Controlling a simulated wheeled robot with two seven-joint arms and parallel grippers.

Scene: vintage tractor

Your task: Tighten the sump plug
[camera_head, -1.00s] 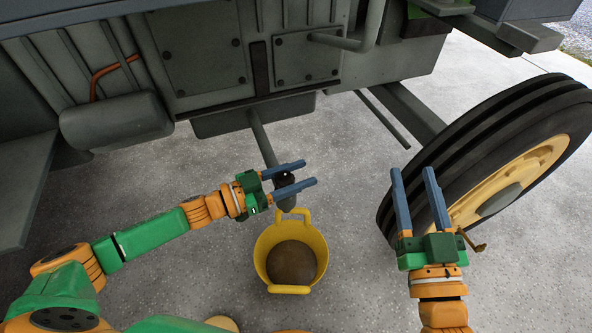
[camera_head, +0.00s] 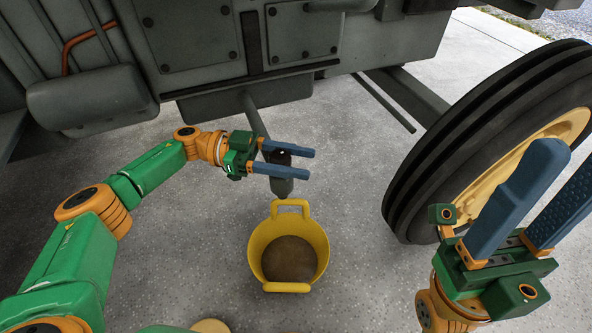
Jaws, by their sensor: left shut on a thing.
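The sump (camera_head: 247,96) is a grey box under the tractor, and a grey pipe (camera_head: 252,113) slants down from it. A small dark brown piece (camera_head: 281,156), which looks like the sump plug, sits at the pipe's lower part above its blunt grey end (camera_head: 281,188). My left gripper (camera_head: 298,162) reaches in from the left with its blue fingers shut on this dark piece, one finger to each side. The fingers hide part of it and of the pipe. My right gripper (camera_head: 562,172) is open and empty, raised at the lower right in front of the wheel.
A yellow bucket (camera_head: 261,256) with brown contents (camera_head: 290,260) stands on the floor just below the pipe's end. A large black tyre (camera_head: 432,165) with a yellow rim stands at the right. A thin grey bar (camera_head: 383,103) hangs between. Speckled floor (camera_head: 350,190) is clear around the bucket.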

